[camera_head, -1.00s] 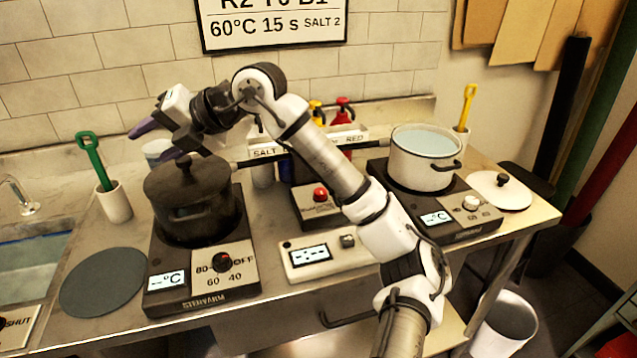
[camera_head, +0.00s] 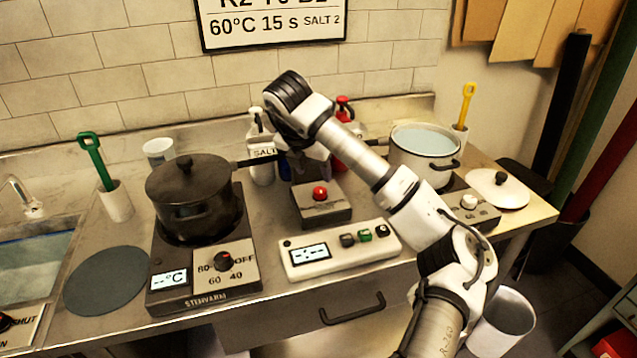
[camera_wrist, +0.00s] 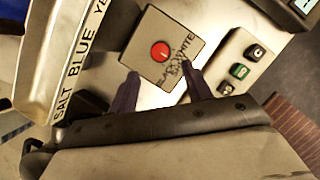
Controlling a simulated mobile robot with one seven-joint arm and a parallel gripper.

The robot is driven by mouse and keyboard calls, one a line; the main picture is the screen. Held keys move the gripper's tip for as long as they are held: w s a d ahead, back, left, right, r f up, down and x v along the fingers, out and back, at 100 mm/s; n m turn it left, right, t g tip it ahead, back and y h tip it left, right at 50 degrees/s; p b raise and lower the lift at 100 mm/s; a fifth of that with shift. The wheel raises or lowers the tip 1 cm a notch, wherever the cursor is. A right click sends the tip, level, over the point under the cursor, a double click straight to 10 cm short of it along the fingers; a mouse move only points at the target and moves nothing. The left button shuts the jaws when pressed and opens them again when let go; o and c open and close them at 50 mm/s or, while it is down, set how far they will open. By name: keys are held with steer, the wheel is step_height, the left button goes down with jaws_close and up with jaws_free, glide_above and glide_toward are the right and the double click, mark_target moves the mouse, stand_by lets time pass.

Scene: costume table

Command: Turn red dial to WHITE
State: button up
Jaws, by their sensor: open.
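The red dial (camera_head: 320,193) is a small round knob on top of a grey box (camera_head: 327,213) in the middle of the counter. Which word the dial points to is too small to tell. My gripper (camera_wrist: 159,74) is open and empty, with one dark finger on each side of the box's near edge in that view. In the head view my gripper (camera_head: 311,163) hangs just behind and above the dial, partly hidden by my wrist.
A black lidded pot (camera_head: 190,205) stands on the left hotplate. A white pot (camera_head: 424,165) stands on the right hotplate. A control panel (camera_head: 340,254) with several small knobs lies in front of the dial box. A labelled rack with bottles (camera_head: 262,165) stands close behind it.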

mark_target(320, 190)
steer(key=p+x, duration=0.1)
steer(key=x, duration=0.6)
steer(key=shift+f+p, duration=0.15)
steer(key=shift+p, duration=0.2)
steer(key=c, duration=1)
steer(key=shift+o, duration=0.2)
